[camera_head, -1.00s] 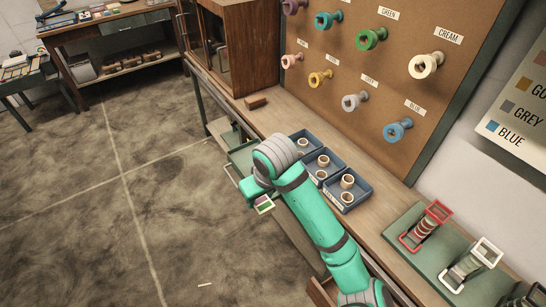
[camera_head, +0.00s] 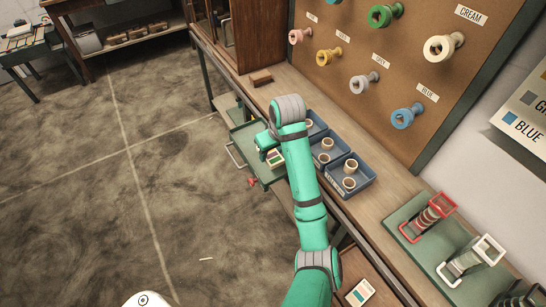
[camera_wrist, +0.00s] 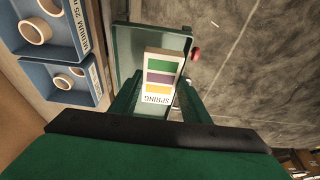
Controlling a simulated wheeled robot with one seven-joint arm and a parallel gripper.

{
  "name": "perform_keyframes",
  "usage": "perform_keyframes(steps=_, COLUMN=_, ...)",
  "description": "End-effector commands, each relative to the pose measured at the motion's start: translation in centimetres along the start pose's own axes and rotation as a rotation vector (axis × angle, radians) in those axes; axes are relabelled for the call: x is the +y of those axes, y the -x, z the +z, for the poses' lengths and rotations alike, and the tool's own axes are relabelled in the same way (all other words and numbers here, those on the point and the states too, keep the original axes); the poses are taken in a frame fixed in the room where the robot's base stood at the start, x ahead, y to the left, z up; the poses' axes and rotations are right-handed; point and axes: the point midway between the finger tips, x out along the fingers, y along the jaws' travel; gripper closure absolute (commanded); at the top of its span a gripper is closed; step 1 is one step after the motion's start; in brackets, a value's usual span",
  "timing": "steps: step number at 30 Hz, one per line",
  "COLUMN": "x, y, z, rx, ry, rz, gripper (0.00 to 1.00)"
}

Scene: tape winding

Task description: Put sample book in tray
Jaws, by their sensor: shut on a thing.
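The sample book (camera_wrist: 160,78) is a small white card block with green, purple and yellow bands and the word SPRING. My gripper (camera_wrist: 157,97) is shut on it, one green finger on each side. The book also shows in the head view (camera_head: 275,157), under the end of my arm. The tray (camera_wrist: 124,62) is green and shallow, with a raised rim, and lies behind the book in the wrist view. In the head view the tray (camera_head: 243,138) juts out from the bench front. The book overlaps it in view; whether they touch I cannot tell.
Blue bins (camera_head: 362,183) with wooden rings stand on the bench beside the arm. A second striped card (camera_head: 360,292) lies in an open drawer at the lower right. Red and white frames (camera_head: 440,210) stand on a green board. Open floor lies left of the tray.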

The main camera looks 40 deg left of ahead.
Motion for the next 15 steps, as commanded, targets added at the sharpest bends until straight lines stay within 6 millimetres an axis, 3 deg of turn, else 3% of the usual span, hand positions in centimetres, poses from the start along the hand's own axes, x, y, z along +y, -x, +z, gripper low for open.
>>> perform_keyframes(steps=15, x=1.8, y=-4.4, z=-1.0, rx=-0.007, ry=0.0, rz=-0.002, gripper=0.8)
